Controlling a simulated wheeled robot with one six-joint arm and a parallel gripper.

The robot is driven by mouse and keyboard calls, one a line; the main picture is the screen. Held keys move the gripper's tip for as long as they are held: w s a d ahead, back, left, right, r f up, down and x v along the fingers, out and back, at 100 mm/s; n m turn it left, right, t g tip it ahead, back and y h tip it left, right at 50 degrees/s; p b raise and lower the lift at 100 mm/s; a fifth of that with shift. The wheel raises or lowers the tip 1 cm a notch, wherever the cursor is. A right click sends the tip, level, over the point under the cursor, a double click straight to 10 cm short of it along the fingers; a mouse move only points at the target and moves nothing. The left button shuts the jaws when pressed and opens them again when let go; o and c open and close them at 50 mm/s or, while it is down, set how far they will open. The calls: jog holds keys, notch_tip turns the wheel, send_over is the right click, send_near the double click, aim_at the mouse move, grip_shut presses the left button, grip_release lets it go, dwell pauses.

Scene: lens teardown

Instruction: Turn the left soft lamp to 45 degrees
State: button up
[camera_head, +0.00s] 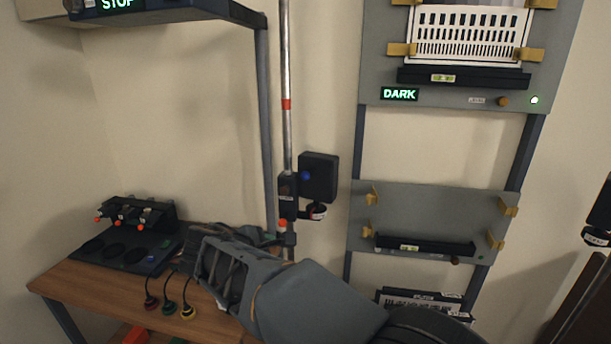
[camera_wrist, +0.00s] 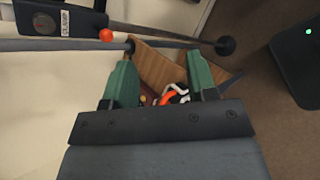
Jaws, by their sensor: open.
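The left soft lamp (camera_head: 319,177) is a black box on an upright metal pole (camera_head: 287,60), with a blue knob at its left side. In the wrist view, a black part marked "CLAMP" (camera_wrist: 62,20), an orange-tipped knob (camera_wrist: 107,35) and a pole lie just beyond the fingers. In the head view my arm reaches in below the lamp, and its fingers are hard to make out.
A wooden bench (camera_head: 75,283) at the left holds a black tray (camera_head: 118,257) and a row of orange-tipped clamps (camera_head: 137,213). Corded coloured plugs (camera_head: 188,311) hang at its front. Grey panels (camera_head: 430,205) with yellow clips stand right of the lamp. An overhead shelf (camera_head: 165,14) is at upper left.

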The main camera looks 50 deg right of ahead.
aim_at(310, 173)
jog(key=w+d+r+n+h, duration=0.2)
jog(key=d+r+n+h, duration=0.15)
jog(key=r, duration=0.25)
jog(key=w+d+r+n+h, duration=0.3)
jog(key=r+h, duration=0.1)
jog(key=r, duration=0.1)
jog(key=d, duration=0.4)
jog(key=d+p, duration=0.1)
jog(key=d, duration=0.3)
jog(key=d+p, duration=0.1)
jog(key=d, duration=0.3)
jog(key=shift+w+d, duration=0.35)
jog(key=shift+w, duration=0.05)
grip_shut()
